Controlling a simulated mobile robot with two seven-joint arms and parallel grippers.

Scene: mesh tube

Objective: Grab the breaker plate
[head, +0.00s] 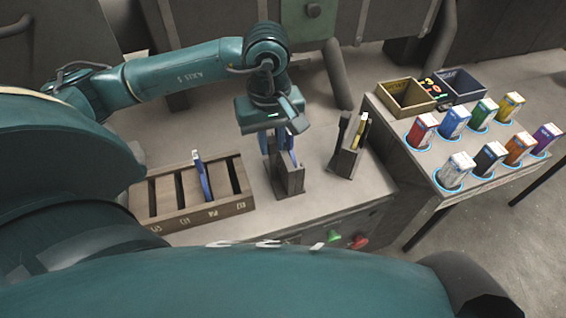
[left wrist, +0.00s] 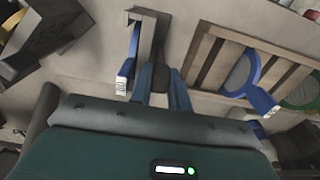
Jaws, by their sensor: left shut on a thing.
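My left gripper (head: 270,140) points down over the grey slotted holder (head: 290,183) in the middle of the bench. In the left wrist view, its blue fingers (left wrist: 164,88) are shut on a dark piece with a rounded edge, which looks like the breaker plate (left wrist: 163,74). The plate is at the holder's side; whether it still touches the holder cannot be told. A blue-handled piece (left wrist: 127,65) stands in the holder beside the fingers. In the head view the fingers and holder hide most of the plate. My right gripper is not in view.
A second holder (head: 344,162) stands right. A side table carries two bins (head: 407,110) and several coloured cartons (head: 455,122).

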